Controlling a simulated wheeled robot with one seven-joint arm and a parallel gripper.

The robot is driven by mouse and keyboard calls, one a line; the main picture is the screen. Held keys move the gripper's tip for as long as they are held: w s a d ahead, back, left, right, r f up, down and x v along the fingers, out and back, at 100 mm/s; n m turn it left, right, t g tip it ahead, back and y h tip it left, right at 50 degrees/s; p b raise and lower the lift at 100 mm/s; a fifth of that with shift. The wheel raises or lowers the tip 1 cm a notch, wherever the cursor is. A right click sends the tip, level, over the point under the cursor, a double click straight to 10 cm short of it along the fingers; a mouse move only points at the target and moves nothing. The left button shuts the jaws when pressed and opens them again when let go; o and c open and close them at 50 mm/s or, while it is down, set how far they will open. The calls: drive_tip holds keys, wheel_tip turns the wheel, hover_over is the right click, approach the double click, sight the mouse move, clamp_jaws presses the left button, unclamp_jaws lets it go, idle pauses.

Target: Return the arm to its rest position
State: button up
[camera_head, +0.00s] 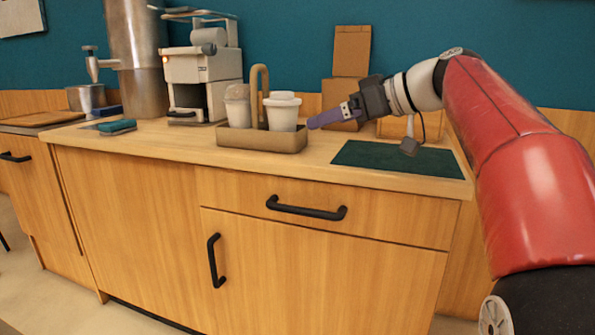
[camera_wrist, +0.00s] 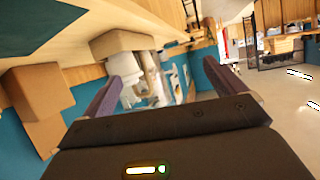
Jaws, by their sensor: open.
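My gripper (camera_head: 318,121) is at the end of my red arm, above the right half of the counter in the head view. It points left, with its tips beside the tan caddy (camera_head: 262,138) and its white lidded cup (camera_head: 283,112). In the wrist view, the two purple fingers of my gripper (camera_wrist: 165,90) stand wide apart. Nothing is held between them; the caddy (camera_wrist: 122,42) and cups show beyond them.
A dark green mat (camera_head: 400,158) lies on the counter (camera_head: 325,167) below my arm. A coffee machine (camera_head: 203,75) and a tall steel cylinder (camera_head: 138,60) stand further left. Cardboard boxes (camera_head: 350,52) stand against the wall behind my gripper.

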drive_tip(key=s+d+f+m+h, duration=0.2)
drive_tip(key=s+f+m+h, duration=0.1)
drive_tip(key=s+f, duration=0.6)
drive_tip(key=s+d+f+m+g+h+p, duration=0.1)
drive_tip(key=s+d+f+m+h, duration=0.2)
drive_tip(key=s+f, duration=0.6)
drive_tip(key=s+d+f+m+h+p, duration=0.1)
drive_tip(key=s+d+f+m+h, duration=0.2)
drive_tip(key=s+f, duration=0.7)
wheel_tip(320, 180, down, 2)
drive_tip(key=shift+m+g+h, duration=0.3)
drive_tip(key=shift+m+h, duration=0.5)
drive_tip(key=shift+h, duration=0.3)
